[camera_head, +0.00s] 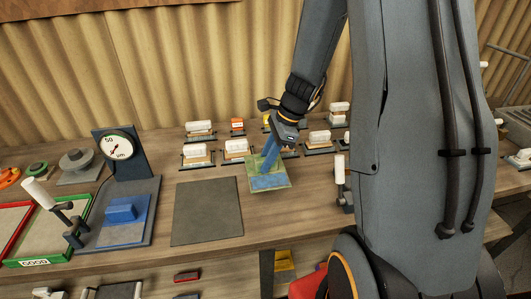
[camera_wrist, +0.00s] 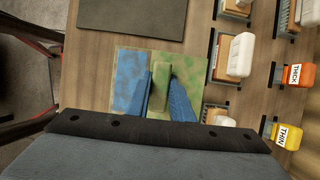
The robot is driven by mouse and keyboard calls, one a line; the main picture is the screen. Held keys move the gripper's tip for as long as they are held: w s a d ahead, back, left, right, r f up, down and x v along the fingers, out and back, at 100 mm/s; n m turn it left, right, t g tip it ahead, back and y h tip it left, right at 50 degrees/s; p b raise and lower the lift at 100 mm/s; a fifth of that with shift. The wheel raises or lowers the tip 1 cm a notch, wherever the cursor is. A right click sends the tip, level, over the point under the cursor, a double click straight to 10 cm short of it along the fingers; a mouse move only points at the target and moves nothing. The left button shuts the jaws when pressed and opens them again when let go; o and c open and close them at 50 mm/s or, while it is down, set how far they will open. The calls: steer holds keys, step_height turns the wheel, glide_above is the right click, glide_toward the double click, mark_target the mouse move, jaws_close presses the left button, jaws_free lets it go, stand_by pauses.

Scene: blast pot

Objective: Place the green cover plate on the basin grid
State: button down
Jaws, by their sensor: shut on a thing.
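The green cover plate (camera_head: 269,175) is a flat square with green and blue patches, over the bench right of a dark grey square. In the wrist view, the plate (camera_wrist: 128,85) is blue on the left and green on the right, with a raised green block in the middle. My gripper (camera_head: 264,161) points down at it. In the wrist view, the blue fingers of my gripper (camera_wrist: 161,82) are shut on the raised block. Whether the plate touches the bench is unclear. I cannot make out a basin grid for certain.
The dark grey square (camera_head: 207,211) lies bare on the bench. Left of it stand a dial gauge (camera_head: 118,147) with a blue block (camera_head: 121,210) on its base, and a green tray marked GOOD (camera_head: 38,262). Several white-topped blocks on holders (camera_head: 236,148) line the back.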

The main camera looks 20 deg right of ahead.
steer(key=shift+f+p, duration=0.35)
steer(key=shift+f, duration=1.7)
steer(key=shift+f, duration=0.1)
steer(key=c, duration=1.9)
jaws_free()
steer(key=shift+f, duration=0.15)
steer(key=shift+c, duration=0.2)
steer(key=o, duration=0.4)
